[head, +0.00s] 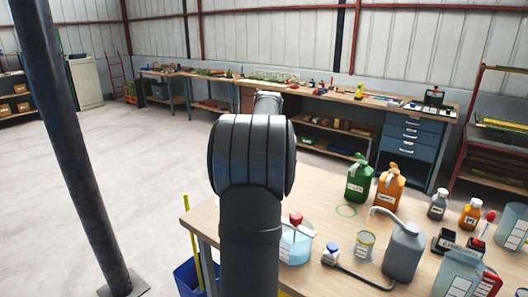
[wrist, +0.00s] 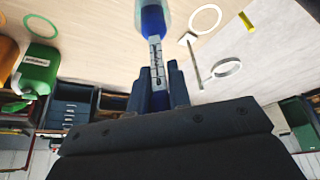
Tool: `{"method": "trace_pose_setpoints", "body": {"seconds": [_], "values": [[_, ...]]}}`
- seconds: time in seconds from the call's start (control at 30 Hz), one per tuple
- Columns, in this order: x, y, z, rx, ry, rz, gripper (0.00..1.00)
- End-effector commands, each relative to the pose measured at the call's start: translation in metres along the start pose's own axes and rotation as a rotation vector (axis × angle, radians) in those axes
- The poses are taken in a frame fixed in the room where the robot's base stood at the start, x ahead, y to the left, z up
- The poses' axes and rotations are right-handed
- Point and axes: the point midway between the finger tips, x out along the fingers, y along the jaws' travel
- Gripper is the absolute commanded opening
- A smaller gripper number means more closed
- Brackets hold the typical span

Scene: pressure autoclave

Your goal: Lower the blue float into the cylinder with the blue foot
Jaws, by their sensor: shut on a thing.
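In the wrist view my gripper (wrist: 159,72) is shut on the blue float (wrist: 153,22). The float's white stem with dark scale marks runs between the fingers. Its blue, rounded part extends past the fingertips to the top edge of the picture, with a pale clear blue outline around it. I cannot tell whether that outline is the float's own glass or another vessel. No cylinder with a blue foot can be made out in either view. In the head view my arm hides the gripper and the float.
The wrist view shows a white ring (wrist: 191,22) and a yellow bar (wrist: 246,22).

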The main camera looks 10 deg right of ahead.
Motion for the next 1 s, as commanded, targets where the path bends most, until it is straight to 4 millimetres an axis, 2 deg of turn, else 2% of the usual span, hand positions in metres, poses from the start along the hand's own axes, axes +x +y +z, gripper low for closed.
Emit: {"method": "trace_pose_setpoints", "body": {"seconds": [1.0], "values": [[0.057,0.000,0.024,0.000,-0.002,-0.001,0.00]]}}
